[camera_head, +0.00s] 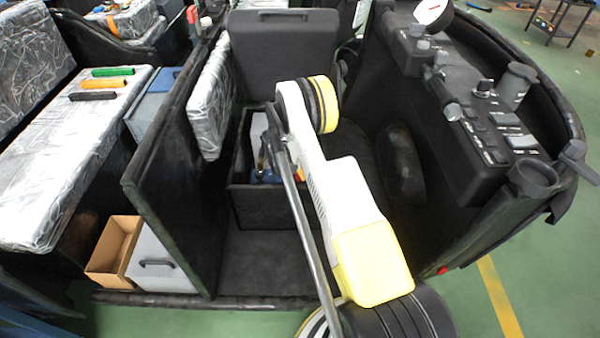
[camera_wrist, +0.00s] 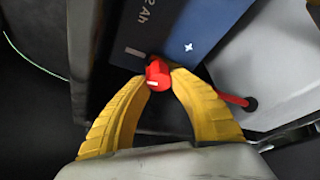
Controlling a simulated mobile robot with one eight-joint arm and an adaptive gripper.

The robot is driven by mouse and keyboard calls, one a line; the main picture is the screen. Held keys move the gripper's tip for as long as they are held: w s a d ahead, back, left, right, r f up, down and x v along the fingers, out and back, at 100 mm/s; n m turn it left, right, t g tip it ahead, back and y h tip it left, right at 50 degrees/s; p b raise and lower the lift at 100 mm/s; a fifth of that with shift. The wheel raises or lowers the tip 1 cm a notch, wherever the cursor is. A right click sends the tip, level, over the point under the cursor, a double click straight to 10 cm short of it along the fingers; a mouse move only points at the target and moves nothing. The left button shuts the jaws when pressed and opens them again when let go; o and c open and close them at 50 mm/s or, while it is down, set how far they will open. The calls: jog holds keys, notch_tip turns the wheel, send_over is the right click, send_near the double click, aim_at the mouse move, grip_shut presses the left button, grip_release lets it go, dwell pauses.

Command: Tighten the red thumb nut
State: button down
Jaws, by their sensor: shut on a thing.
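The red thumb nut (camera_wrist: 157,82) shows in the wrist view at the lower edge of a dark blue battery (camera_wrist: 185,40) with white lettering. My gripper (camera_wrist: 160,73) has its two yellow fingers closed on the nut, one on each side. The nut's far side and what it sits on are hidden. In the head view my white arm reaches down into the vehicle's open bay, and the gripper is mostly hidden there. Part of a blue thing (camera_head: 266,176) shows low in the bay beside the arm.
In the wrist view a red cable (camera_wrist: 232,99) runs into a dark hole in a light grey panel (camera_wrist: 275,65). In the head view a dark partition (camera_head: 180,160) bounds the bay at left and a control console (camera_head: 490,135) stands at right. A black case (camera_head: 284,50) stands behind.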

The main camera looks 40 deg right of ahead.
jog(key=shift+m+g, duration=0.4)
jog(key=shift+m, duration=0.7)
jog(key=c, duration=1.1)
grip_release()
jog(key=shift+o, duration=0.2)
jog(key=v, duration=1.2)
jog(key=shift+d, duration=0.1)
